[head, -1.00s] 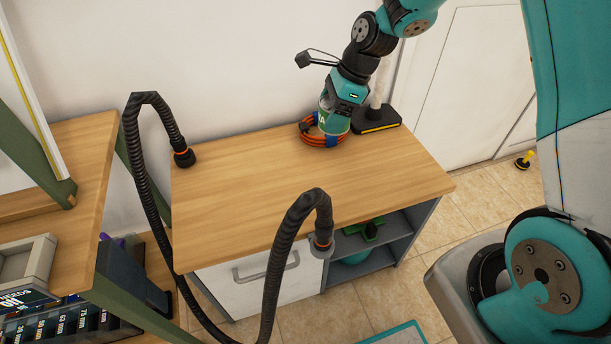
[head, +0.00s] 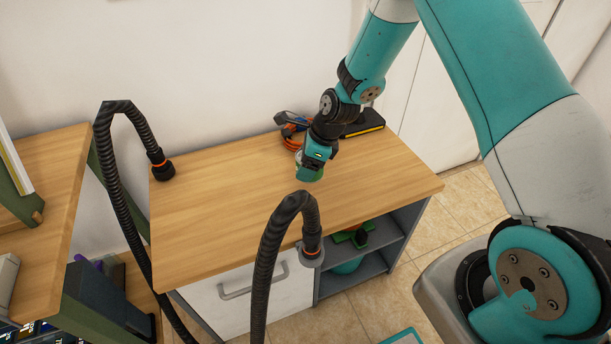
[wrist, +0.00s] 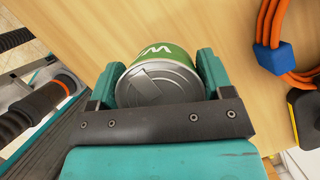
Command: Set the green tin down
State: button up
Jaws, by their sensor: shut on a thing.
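The green tin (head: 310,176) is between the fingers of my gripper (head: 312,167), over the middle right of the wooden worktop (head: 220,215). In the wrist view the tin (wrist: 158,80) shows its silver end toward the camera and a green side with white lettering. My gripper (wrist: 158,78) is shut on it, with one teal finger on each side. In the head view my gripper covers most of the tin. I cannot tell whether its base touches the worktop or is just above it.
A coiled orange cable (head: 290,143) with blue ties lies behind the tin. A black and yellow floor-tool head (head: 364,124) lies at the back right. A black ribbed hose (head: 270,255) arches at the front edge. The worktop's left half is clear.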

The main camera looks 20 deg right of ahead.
jog(key=shift+f+b, duration=0.3)
jog(key=shift+f, duration=1.85)
jog(key=shift+f, duration=0.15)
jog(key=o, duration=1)
jog(key=shift+o, duration=0.2)
